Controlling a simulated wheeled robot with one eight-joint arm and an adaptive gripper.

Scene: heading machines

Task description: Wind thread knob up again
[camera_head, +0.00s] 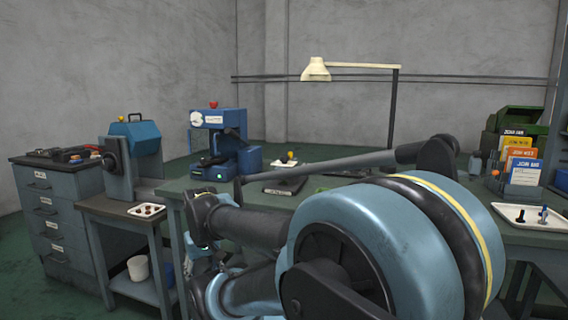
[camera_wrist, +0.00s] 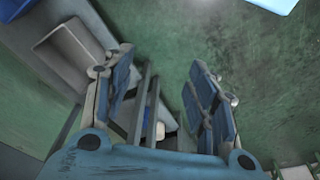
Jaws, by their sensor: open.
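No part in view can be told for sure as the thread knob. A blue machine (camera_head: 222,142) on the green bench has a small red knob (camera_head: 213,104) on top and a white round part on its front. A blue-grey machine (camera_head: 133,158) to its left carries a small yellow knob (camera_head: 121,118). My gripper (camera_wrist: 158,88) shows in the wrist view with its two blue-padded fingers spread and nothing held between them. It points toward the green floor and dark bars, with no knob near. In the head view my arm hides much of the bench's front.
A white tray (camera_head: 147,210) with small brown parts lies on the left stand, and a white bucket (camera_head: 138,268) stands on its shelf. A lamp (camera_head: 316,69) rises behind the bench. Colored folders (camera_head: 523,168) and another white tray (camera_head: 531,217) are at right.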

